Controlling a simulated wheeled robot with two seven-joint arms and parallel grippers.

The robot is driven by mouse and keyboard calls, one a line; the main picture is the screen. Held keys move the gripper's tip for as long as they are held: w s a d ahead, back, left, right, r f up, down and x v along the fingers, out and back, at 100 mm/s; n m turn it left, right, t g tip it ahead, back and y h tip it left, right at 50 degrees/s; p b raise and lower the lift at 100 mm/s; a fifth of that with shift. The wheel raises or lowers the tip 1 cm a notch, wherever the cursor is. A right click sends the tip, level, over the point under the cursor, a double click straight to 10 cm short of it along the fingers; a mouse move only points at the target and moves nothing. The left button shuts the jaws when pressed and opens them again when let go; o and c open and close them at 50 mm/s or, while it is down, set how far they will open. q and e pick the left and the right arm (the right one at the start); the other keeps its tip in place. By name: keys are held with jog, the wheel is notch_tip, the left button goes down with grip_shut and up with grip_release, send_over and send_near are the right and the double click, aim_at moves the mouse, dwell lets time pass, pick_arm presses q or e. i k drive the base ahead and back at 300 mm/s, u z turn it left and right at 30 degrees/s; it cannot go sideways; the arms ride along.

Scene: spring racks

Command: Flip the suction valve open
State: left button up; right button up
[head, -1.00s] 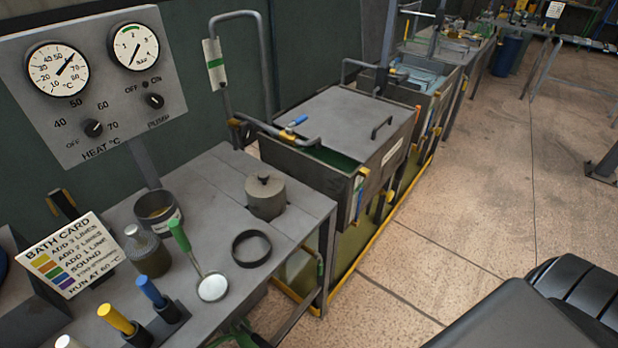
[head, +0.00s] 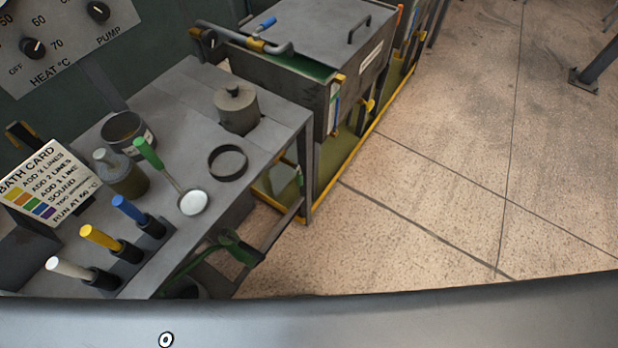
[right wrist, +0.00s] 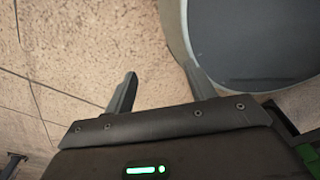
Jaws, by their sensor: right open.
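No valve in view carries a readable suction label, so I cannot tell which one is the suction valve. A blue-handled lever (head: 263,24) sits on the grey pipe over the tank (head: 300,75). A yellow valve handle (head: 368,105) shows low on the tank's right side. My right gripper (right wrist: 161,88) is open and empty in the right wrist view, its fingers apart over bare floor, away from any valve. My left gripper is not in view.
A grey bench (head: 190,90) holds a lidded pot (head: 238,108), a black ring (head: 228,163), a green-handled ladle (head: 165,170), a bath card (head: 45,180) and several coloured-handled tools. Green piping (head: 232,245) shows beneath.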

aim_at(300, 177)
jog(key=k, duration=0.5)
jog(key=z, duration=2.05)
jog(key=i, duration=2.35)
jog(key=u, duration=2.6)
